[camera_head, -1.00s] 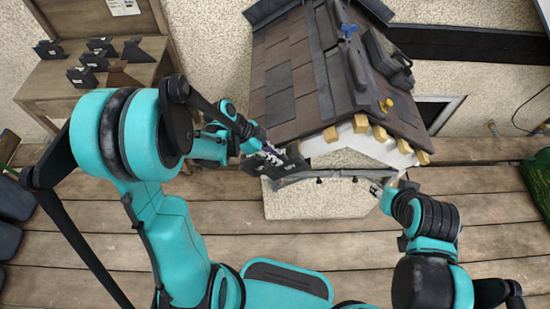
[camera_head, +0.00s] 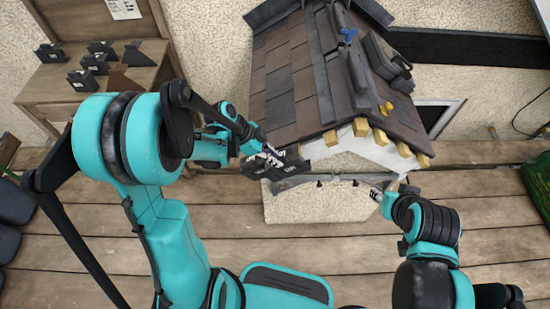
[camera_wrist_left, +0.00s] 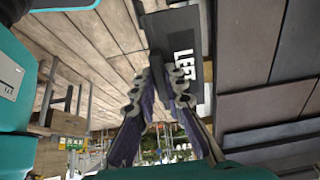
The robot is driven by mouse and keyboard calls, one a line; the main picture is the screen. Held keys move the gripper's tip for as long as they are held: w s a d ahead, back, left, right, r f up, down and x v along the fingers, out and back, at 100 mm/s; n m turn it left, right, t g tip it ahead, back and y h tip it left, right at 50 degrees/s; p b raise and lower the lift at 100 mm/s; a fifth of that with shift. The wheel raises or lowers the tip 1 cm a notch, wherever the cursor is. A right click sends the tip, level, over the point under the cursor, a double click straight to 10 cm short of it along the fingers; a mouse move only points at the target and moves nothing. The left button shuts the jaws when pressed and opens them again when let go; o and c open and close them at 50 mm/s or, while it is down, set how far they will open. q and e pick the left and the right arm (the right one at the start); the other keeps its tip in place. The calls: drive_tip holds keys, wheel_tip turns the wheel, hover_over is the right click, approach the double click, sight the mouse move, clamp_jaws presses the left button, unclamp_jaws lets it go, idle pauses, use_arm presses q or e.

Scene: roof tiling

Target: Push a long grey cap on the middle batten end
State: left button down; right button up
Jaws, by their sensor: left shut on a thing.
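My left gripper (camera_head: 262,152) is shut on a dark grey piece (camera_head: 277,165), beside the left front corner of the small roof. In the left wrist view the piece (camera_wrist_left: 165,32) sits at the fingertips (camera_wrist_left: 160,90) and bears a white "LEFT" label. I cannot tell whether it touches the roof. Several pale wooden batten ends stick out along the gable; one (camera_head: 380,137) lies right of the peak batten end (camera_head: 360,127). My right gripper (camera_head: 377,194) is below the gable, near the right end of a grey strip (camera_head: 318,180); its fingers are too small to read.
Several dark labelled caps (camera_head: 82,79) stand on a wooden bench (camera_head: 50,85) at the upper left. A blue tool (camera_head: 348,33) and a yellow item (camera_head: 386,107) lie on the roof tiles (camera_head: 290,75). The plank floor (camera_head: 340,250) in front is mostly clear.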

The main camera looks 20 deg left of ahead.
use_arm(q)
drive_tip(key=shift+w+a, duration=0.1)
drive_tip(key=shift+w, duration=0.4)
drive_tip(key=shift+w+a, duration=0.15)
drive_tip(key=shift+w, duration=0.05)
idle(0.5)
drive_tip(key=shift+w+a, duration=0.1)
drive_tip(key=shift+w, duration=0.25)
drive_tip(key=shift+w+a+b, duration=0.1)
drive_tip(key=shift+w+b, duration=0.3)
drive_tip(key=shift+w, duration=0.1)
idle(0.9)
drive_tip(key=c, duration=1.5)
unclamp_jaws()
